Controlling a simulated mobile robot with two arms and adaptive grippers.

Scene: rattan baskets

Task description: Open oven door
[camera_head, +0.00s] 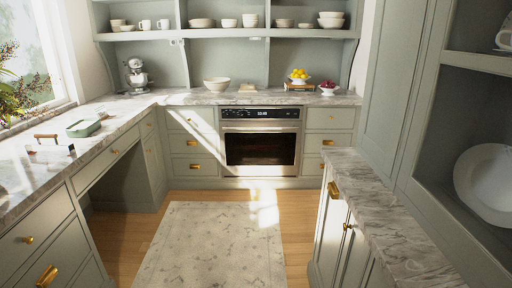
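The oven (260,142) is built into the far counter, straight ahead in the head view. Its steel-framed door (260,150) with a dark glass window looks shut and upright. A horizontal handle (260,129) runs along the top of the door, below the black control panel (259,113) with knobs. Neither of my grippers is in view.
A patterned rug (215,245) lies on the wooden floor before the oven. Marble counters stand at left (105,138) and right (385,215), with an open aisle between. A mixer (137,77), bowl (217,84) and fruit (299,75) stand on the far counter.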

